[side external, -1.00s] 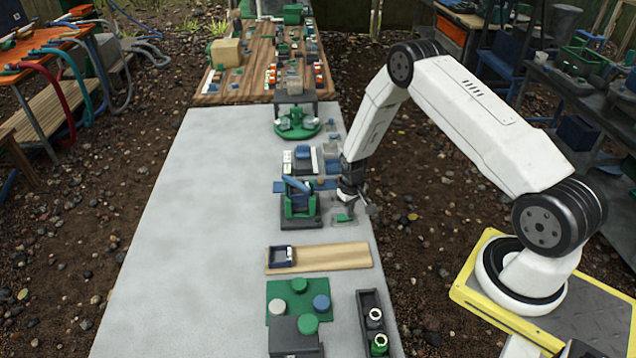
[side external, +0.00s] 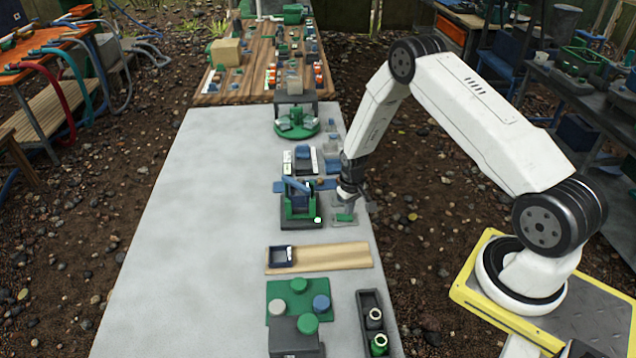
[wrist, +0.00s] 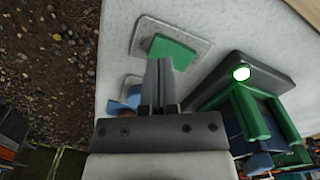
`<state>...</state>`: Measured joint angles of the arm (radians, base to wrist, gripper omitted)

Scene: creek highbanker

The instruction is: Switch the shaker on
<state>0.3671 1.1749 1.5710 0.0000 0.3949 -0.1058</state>
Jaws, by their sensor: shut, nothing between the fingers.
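The shaker (side external: 298,205) is a green frame with a blue part on a dark base, standing on the grey bench. A round white disc with a green rim (wrist: 241,73) shines brightly on its base in the wrist view. Beside the shaker, a green rocker-like piece (side external: 344,217) sits on a pale plate. It also shows in the wrist view (wrist: 170,52), just beyond my fingertips. My gripper (side external: 350,196) is shut and empty above the bench near this green piece. Whether the fingertips touch it cannot be told.
A wooden board with a dark blue tray (side external: 281,255) lies in front of the shaker. A green round turntable (side external: 297,128) and small blue and grey parts (side external: 306,158) stand behind. The left of the bench (side external: 190,230) is clear.

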